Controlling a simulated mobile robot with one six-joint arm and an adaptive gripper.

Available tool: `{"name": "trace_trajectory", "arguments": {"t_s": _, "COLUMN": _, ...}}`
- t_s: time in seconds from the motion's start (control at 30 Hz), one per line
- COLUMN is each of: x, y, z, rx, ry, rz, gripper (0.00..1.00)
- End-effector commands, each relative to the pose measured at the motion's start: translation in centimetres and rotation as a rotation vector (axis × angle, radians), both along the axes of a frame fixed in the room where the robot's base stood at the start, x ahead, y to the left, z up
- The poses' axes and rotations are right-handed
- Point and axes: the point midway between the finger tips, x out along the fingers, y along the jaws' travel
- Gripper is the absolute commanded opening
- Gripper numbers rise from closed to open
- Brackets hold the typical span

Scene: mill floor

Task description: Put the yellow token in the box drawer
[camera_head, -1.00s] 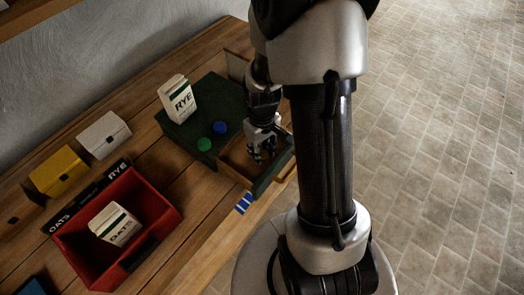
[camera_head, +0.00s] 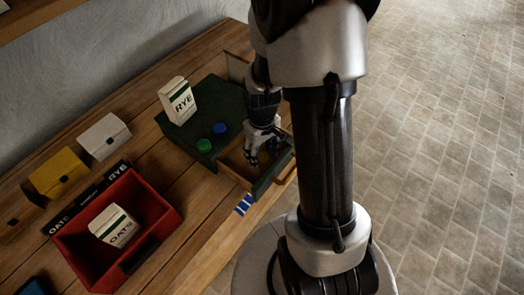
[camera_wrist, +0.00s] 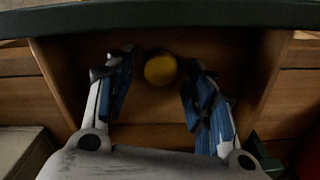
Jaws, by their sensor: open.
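The yellow token (camera_wrist: 160,70) lies on the wooden floor of the open drawer (camera_wrist: 140,133), between my fingertips with gaps on both sides. My gripper (camera_wrist: 156,88) is open, and its fingers reach down into the drawer. In the head view my gripper (camera_head: 263,158) is over the pulled-out drawer (camera_head: 234,165), and the token is hidden there. The drawer belongs to the dark green box (camera_head: 178,131) on the bench.
A RYE carton (camera_head: 180,105), a green token (camera_head: 204,145) and a blue token (camera_head: 221,129) stand on the box top. A red bin (camera_head: 75,243) holds an OATS carton (camera_head: 113,225). Yellow (camera_head: 60,175) and white (camera_head: 104,139) boxes stand by the wall.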

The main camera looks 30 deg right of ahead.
Motion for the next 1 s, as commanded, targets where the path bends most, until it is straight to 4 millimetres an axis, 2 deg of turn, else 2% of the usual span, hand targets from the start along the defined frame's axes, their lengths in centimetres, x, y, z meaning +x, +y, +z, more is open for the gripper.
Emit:
{"name": "trace_trajectory", "arguments": {"t_s": 0.4, "x": 0.1, "y": 0.0, "z": 8.5, "rx": -0.002, "ry": -0.004, "rz": 0.000, "gripper": 0.50}}
{"name": "trace_trajectory", "arguments": {"t_s": 0.53, "x": 0.1, "y": 0.0, "z": 10.6, "rx": -0.002, "ry": -0.004, "rz": 0.000, "gripper": 0.50}}
{"name": "trace_trajectory", "arguments": {"t_s": 0.73, "x": 0.0, "y": 0.1, "z": 12.4, "rx": -0.001, "ry": -0.006, "rz": 0.000, "gripper": 0.50}}
{"name": "trace_trajectory", "arguments": {"t_s": 0.87, "x": -0.3, "y": 1.3, "z": 15.1, "rx": -0.013, "ry": -0.045, "rz": -0.004, "gripper": 0.50}}
{"name": "trace_trajectory", "arguments": {"t_s": 1.0, "x": -2.0, "y": 3.9, "z": 20.3, "rx": -0.028, "ry": -0.130, "rz": -0.017, "gripper": 0.50}}
